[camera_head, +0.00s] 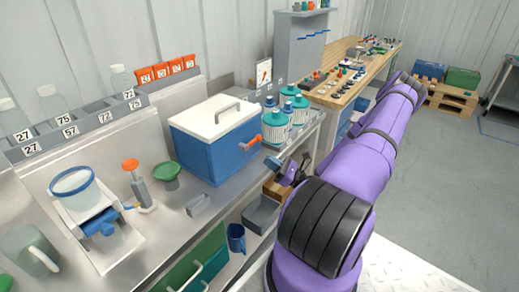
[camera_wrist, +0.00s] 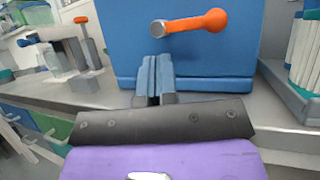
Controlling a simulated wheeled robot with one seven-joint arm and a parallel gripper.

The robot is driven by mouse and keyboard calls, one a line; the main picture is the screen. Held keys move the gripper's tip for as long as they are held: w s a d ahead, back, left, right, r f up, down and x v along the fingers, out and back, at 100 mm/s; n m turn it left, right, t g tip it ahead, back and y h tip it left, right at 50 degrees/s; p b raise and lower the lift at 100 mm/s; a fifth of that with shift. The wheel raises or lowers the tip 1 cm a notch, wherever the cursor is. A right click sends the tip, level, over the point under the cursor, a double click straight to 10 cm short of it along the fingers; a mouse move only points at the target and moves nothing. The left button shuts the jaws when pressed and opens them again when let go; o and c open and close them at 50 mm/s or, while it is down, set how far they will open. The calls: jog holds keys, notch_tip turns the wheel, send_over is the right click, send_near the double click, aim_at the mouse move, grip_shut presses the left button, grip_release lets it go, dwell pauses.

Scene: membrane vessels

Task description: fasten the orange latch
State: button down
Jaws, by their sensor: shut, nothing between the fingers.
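The orange latch (camera_head: 250,142) is a short lever on the side of a blue cooler box (camera_head: 212,155) with a white lid (camera_head: 214,117). In the wrist view the orange latch (camera_wrist: 205,20) sticks out to the right of a grey pivot, roughly level with a slight upward tilt, on the blue box face (camera_wrist: 110,40). My gripper (camera_head: 294,172) is just off the box's latch side. In the wrist view my gripper (camera_wrist: 154,62) has its fingers together and empty, pointing at the box face below the latch, apart from the latch. Whether the fingertips touch the box I cannot tell.
Teal-lidded ribbed vessels (camera_head: 275,126) stand right of the box. A green funnel (camera_head: 166,172) and an orange-topped device (camera_head: 133,175) stand to its left. A blue jug (camera_head: 236,238) is below the bench edge. The floor at right is open.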

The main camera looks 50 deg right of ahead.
aim_at(252, 142)
jog(key=d+f+m+t+h, duration=0.1)
jog(key=m+h, duration=0.1)
jog(key=h, duration=0.1)
jog(key=s+d+f+m+t+h, duration=0.1)
jog(key=f+m+h, duration=0.1)
jog(key=m+h, duration=0.1)
jog(key=d+f+m+h, duration=0.1)
jog(key=m+h, duration=0.2)
jog(key=shift+s+f+t+h, duration=0.25)
jog(key=shift+f+t+h, duration=0.05)
jog(key=shift+f+t, duration=0.1)
jog(key=shift+w, duration=0.1)
jog(key=x, duration=1)
